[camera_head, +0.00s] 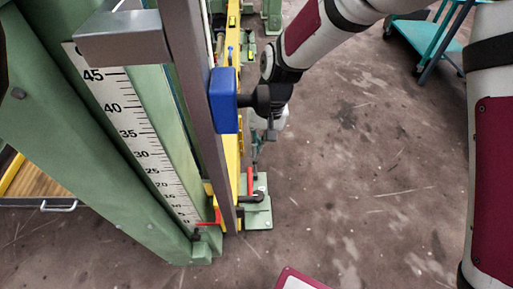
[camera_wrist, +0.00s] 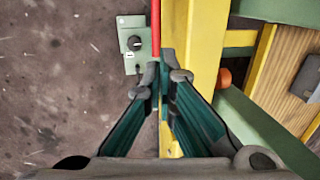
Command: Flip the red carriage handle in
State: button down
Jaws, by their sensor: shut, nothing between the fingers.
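In the head view, a red handle (camera_head: 250,180) stands up beside a yellow rail, above a green plate with a black fitting. A second red bar (camera_head: 208,223) points left at the foot of the ruled post. My gripper (camera_head: 256,157) is low, just above the upright red handle. In the wrist view, my gripper (camera_wrist: 165,72) has its fingertips close together, with nothing held between them. A red handle (camera_wrist: 155,28) runs down from the top edge to the left fingertip. Its lower end is hidden there, and I cannot tell whether they touch.
The yellow rail (camera_wrist: 190,40) runs close to the fingers' right side. An orange knob (camera_wrist: 224,79) and green frame parts lie further right. A green plate (camera_wrist: 132,45) sits left of the handle. A blue block (camera_head: 223,100) is beside my wrist. Open floor (camera_head: 350,180) lies to the right.

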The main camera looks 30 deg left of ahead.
aim_at(250, 176)
jog(key=b+x, duration=0.4)
jog(key=x, duration=0.7)
jog(key=shift+d+f, duration=0.1)
